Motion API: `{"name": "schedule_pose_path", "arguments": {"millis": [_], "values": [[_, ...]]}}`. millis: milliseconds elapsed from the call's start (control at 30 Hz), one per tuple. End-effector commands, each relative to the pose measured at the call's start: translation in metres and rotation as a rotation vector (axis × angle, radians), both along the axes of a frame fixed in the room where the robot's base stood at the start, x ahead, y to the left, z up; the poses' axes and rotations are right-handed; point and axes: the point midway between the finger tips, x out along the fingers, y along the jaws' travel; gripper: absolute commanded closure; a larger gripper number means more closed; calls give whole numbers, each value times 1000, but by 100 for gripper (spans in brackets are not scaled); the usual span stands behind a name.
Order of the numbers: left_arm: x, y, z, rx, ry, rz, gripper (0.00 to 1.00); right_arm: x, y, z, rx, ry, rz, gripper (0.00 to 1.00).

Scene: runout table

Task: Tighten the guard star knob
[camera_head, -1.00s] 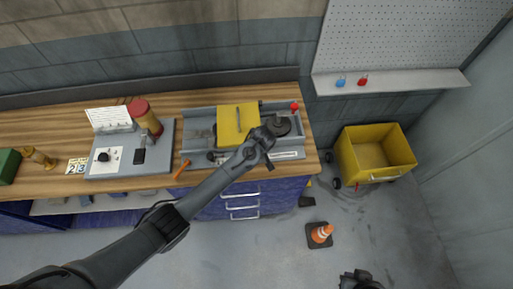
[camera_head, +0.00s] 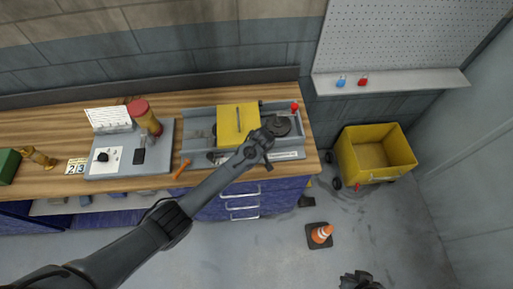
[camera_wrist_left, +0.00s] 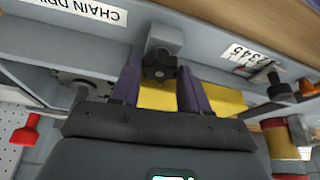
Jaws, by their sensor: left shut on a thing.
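The yellow guard (camera_head: 236,124) sits on the grey machine bed (camera_head: 200,118) on the bench. My left gripper (camera_head: 262,138) is at the guard's front right corner and hides the star knob in the head view. In the left wrist view the dark star knob (camera_wrist_left: 159,66) sits against a grey block, between the two fingers of my left gripper (camera_wrist_left: 160,82). The fingers are shut on it. Part of what looks like my right gripper (camera_head: 360,280) shows at the bottom edge; its fingers are not clear.
A red-knobbed lever (camera_head: 295,106) and a dark round wheel (camera_head: 279,126) are right of the guard. An orange-handled tool (camera_head: 181,169) lies in front of the bed. A grey control panel (camera_head: 160,160) stands left.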

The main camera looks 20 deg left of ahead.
Motion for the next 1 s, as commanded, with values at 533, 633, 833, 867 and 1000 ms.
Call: {"name": "schedule_pose_path", "arguments": {"millis": [533,633,833,867,1000], "values": [[-2,4,1,-1,2,-391,85,0,2,32,7,-1,-5,100],[-2,4,0,0,1,-418,85,0,2,31,8,-1,-6,100],[-2,4,-1,1,1,-417,85,0,2,31,8,-1,-5,100],[-2,4,-1,1,1,-417,85,0,2,31,8,-1,-5,100],[-2,4,-1,1,1,-416,33,0,2,30,8,0,-5,100]]}}
